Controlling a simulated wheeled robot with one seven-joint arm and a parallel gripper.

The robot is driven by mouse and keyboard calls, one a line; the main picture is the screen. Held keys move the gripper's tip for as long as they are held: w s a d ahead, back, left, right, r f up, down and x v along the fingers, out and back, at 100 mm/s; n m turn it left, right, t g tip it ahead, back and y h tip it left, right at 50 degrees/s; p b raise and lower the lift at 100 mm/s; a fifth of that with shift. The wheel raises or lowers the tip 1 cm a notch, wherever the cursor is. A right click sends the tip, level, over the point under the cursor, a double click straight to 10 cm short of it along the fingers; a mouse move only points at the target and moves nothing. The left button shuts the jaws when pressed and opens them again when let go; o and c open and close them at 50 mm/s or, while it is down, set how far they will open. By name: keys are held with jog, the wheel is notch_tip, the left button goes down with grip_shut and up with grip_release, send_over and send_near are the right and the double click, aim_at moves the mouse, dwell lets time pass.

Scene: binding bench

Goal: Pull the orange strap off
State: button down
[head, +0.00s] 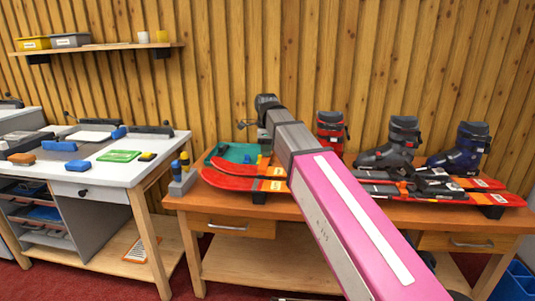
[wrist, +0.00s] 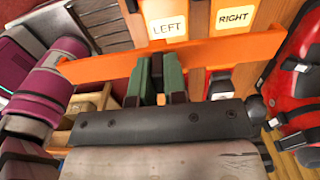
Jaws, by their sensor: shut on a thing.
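The orange strap (wrist: 225,50) runs as a broad band across the upper part of the wrist view. In the head view my pink and grey arm reaches over the bench and hides the strap's place; the fingers do not show there.
The wooden bench (head: 240,203) bears red skis (head: 243,183) at left, more skis at right, and a red boot (head: 331,130), a grey boot (head: 392,145) and a blue boot (head: 467,145). A small grey holder (head: 183,183) stands at the bench's left end. A white-topped worktable (head: 105,150) is further left.

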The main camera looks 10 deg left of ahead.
jog(key=shift+r, duration=2.25)
